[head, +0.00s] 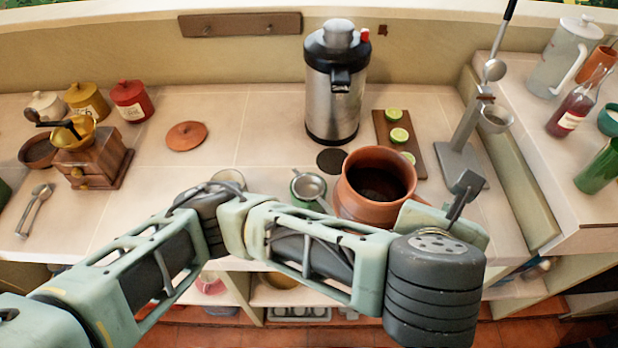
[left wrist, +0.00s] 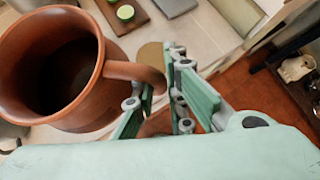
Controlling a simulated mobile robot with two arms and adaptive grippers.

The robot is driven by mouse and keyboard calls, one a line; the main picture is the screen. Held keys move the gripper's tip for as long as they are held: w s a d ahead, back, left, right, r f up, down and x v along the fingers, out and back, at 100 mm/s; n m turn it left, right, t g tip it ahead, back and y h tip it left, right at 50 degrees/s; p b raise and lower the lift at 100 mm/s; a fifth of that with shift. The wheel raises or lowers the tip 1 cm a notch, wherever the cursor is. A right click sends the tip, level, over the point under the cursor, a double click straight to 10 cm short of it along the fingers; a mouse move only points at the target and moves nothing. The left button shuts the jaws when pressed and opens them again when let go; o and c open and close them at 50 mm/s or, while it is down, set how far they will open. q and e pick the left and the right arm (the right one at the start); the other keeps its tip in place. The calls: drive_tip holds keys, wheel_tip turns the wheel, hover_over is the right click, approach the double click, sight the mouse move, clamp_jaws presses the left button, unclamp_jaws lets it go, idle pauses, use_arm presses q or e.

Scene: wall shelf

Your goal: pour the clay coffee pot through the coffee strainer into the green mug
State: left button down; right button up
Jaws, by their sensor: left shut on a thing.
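The clay coffee pot (head: 358,204) is reddish brown and wide-mouthed, with dark coffee inside. It looks about upright, and I cannot tell whether it clears the counter. My left gripper (head: 440,205) is at its right side; in the left wrist view the fingers (left wrist: 158,104) are shut on the handle of the pot (left wrist: 88,90). The metal coffee strainer (head: 309,186) sits over the green mug (head: 297,199), just left of the pot. The mug is mostly hidden by the strainer and my arm. My right gripper is not in view.
A steel dispenser (head: 335,95) stands behind the pot. A board with lime halves (head: 399,136) and a metal stand (head: 459,165) are behind and right. A glass (head: 229,179) is left of the mug. The counter's left middle is mostly clear, with a clay lid (head: 186,135).

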use_arm(q)
drive_tip(key=shift+s+d+r, duration=0.25)
drive_tip(key=shift+s+d, duration=0.15)
drive_tip(key=shift+d, duration=0.05)
drive_tip(key=shift+r, duration=0.1)
